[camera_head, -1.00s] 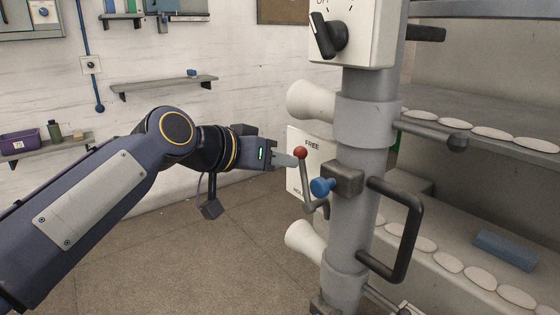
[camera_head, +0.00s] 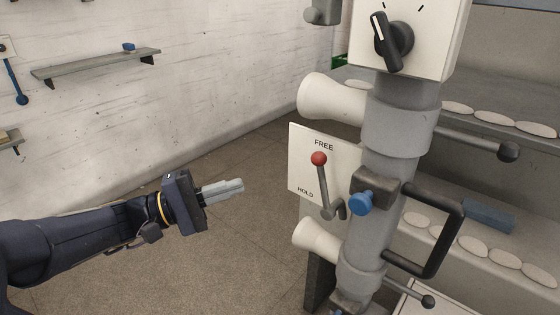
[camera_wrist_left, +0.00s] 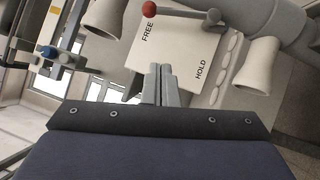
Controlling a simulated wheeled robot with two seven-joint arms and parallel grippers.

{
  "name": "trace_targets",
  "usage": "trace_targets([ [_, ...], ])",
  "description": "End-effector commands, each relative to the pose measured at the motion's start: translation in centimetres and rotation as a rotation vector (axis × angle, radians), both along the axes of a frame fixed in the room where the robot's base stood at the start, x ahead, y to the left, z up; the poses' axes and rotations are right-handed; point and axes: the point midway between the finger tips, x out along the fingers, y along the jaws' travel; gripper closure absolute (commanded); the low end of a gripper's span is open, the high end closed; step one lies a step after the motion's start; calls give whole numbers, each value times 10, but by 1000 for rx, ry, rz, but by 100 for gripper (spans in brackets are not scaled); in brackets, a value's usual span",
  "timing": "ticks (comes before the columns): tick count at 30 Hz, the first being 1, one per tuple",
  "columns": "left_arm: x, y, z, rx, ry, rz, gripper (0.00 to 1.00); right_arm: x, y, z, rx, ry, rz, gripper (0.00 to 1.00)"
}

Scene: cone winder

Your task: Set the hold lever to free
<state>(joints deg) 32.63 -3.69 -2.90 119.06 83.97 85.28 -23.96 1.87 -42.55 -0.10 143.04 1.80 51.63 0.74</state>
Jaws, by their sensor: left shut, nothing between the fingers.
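The hold lever (camera_head: 322,185) is a grey arm with a red ball knob (camera_head: 319,158), in front of a white plate (camera_head: 298,165) marked FREE at the top and HOLD at the bottom. The lever points upward, with its knob just below the word FREE. My left gripper (camera_head: 241,185) is shut and empty, to the left of the lever and apart from it. In the left wrist view the shut fingers (camera_wrist_left: 162,72) are below the plate, and the red knob (camera_wrist_left: 149,9) is at the top edge beside FREE. My right gripper is not in view.
A grey column (camera_head: 385,155) stands right of the lever, with a blue knob (camera_head: 361,203) and a black handle (camera_head: 458,235). White cones (camera_head: 322,95) stick out above and below the plate. The floor (camera_head: 230,245) around my left gripper is clear.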

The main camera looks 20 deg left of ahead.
Motion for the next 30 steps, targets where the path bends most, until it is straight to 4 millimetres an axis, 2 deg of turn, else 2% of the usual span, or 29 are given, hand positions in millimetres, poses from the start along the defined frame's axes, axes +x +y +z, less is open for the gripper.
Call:
trace_targets([
  [5, 13, -19, 5, -2, 0, -6, 100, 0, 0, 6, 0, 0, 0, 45],
  [16, 60, -81, 17, 1, 2, -7, 100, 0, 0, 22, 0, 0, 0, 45],
  [22, 54, -107, 24, 1, 0, -3, 100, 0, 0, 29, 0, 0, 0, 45],
  [30, 52, -116, 25, 3, -1, -1, 100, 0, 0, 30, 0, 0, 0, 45],
])
